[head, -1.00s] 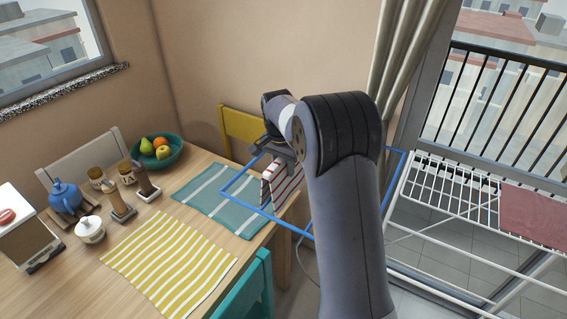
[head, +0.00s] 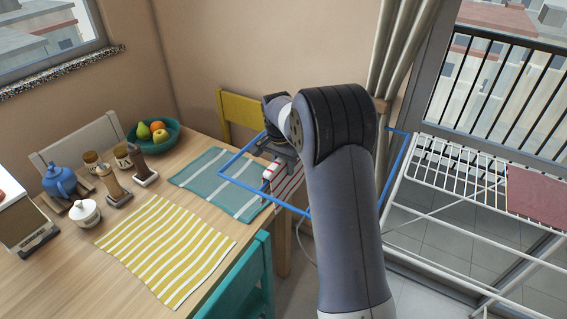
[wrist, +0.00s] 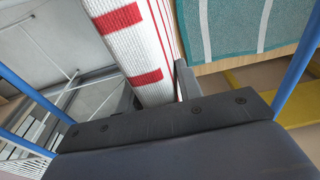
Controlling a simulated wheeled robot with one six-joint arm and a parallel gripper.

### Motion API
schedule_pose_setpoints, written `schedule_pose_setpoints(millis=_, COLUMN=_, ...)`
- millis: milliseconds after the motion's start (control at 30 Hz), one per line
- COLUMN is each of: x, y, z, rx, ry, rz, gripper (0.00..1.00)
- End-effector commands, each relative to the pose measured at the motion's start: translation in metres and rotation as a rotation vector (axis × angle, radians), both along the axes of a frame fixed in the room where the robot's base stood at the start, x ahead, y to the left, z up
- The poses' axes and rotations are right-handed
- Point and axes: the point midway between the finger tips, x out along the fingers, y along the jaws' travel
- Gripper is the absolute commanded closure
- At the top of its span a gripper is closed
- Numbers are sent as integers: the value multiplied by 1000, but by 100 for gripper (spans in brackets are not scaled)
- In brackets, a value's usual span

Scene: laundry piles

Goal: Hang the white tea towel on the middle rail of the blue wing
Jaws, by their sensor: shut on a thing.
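The white tea towel with red stripes (head: 288,180) hangs folded from my gripper (head: 277,156), partly hidden by my arm in the head view. In the wrist view, the towel (wrist: 150,50) is clamped between the fingers of my gripper (wrist: 157,92). The blue wing (head: 240,153) is an outlined frame that juts out over the table's right edge, and the towel is within its outline. Blue bars show at the right (wrist: 297,60) and left in the wrist view. My arm hides much of the wing. I cannot make out its middle rail, nor whether the towel touches any rail.
The white drying rack (head: 460,165) stands at the right with a red cloth (head: 535,195) on it. The wooden table (head: 65,265) holds a teal mat (head: 215,182), a yellow striped cloth (head: 165,250) and a fruit bowl (head: 155,140). A teal chair (head: 240,285) and yellow chair (head: 238,112) stand close by.

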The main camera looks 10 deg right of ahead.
Motion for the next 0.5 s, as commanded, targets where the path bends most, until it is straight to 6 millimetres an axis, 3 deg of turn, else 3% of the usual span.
schedule_pose_setpoints(millis=400, x=0, y=0, z=-3, rx=0, ry=0, rz=0, gripper=91)
schedule_pose_setpoints(millis=433, x=0, y=0, z=-3, rx=0, ry=0, rz=0, gripper=65)
schedule_pose_setpoints(millis=500, x=0, y=0, z=-3, rx=0, ry=0, rz=0, gripper=59)
